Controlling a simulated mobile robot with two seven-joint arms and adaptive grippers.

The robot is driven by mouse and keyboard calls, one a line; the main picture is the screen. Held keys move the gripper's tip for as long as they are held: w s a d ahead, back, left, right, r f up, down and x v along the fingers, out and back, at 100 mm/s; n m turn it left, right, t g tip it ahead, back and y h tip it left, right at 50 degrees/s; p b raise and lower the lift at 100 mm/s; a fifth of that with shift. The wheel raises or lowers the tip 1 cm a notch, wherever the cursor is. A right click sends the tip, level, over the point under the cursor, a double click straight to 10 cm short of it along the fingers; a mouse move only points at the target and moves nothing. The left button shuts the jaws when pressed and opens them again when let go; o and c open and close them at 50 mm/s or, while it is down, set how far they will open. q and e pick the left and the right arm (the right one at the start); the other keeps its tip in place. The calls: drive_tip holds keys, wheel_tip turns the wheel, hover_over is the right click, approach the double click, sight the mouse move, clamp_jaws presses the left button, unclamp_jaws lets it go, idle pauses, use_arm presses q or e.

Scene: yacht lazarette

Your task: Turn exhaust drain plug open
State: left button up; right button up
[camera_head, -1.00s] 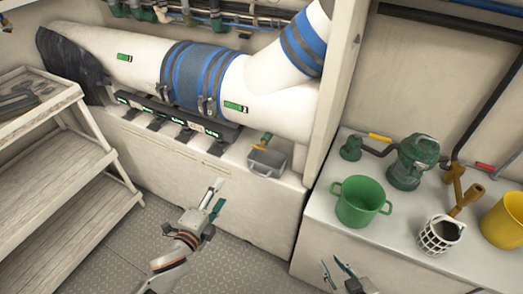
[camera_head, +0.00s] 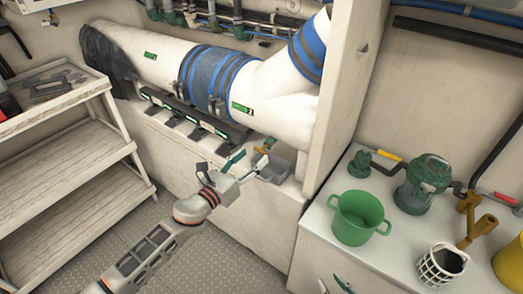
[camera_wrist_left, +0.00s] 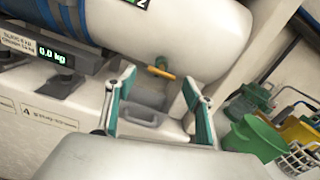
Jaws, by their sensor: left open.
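The exhaust drain plug shows as a small brass and yellow handle (camera_wrist_left: 160,71) under the white exhaust pipe (camera_head: 150,55). It also shows in the head view, where the plug (camera_head: 265,146) is just beyond my left gripper (camera_head: 248,166). My left gripper is open and empty; in the left wrist view its teal fingers (camera_wrist_left: 160,84) stand wide apart, with the plug framed between them but beyond the tips. I see no contact. My right gripper (camera_head: 333,286) is at the bottom edge, its fingertips apart, mostly cut off.
A grey handled tray (camera_wrist_left: 145,111) sits on the ledge below the plug. An upright wall panel (camera_head: 335,100) stands to the right. A green pot (camera_head: 352,220) and a white basket (camera_head: 437,263) are on the right counter. Wooden shelves stand left.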

sight(262, 149)
use_arm(q)
drive_tip(key=shift+b+x, duration=0.45)
drive_tip(key=shift+x, duration=2.6)
use_arm(e)
drive_tip(key=shift+s+f, duration=0.2)
drive_tip(key=shift+f, duration=0.65)
use_arm(q)
drive_tip(key=c, duration=0.9)
drive_tip(key=shift+c, duration=0.2)
use_arm(e)
drive_tip(key=shift+w+r, duration=0.1)
drive_tip(key=shift+r, duration=0.15)
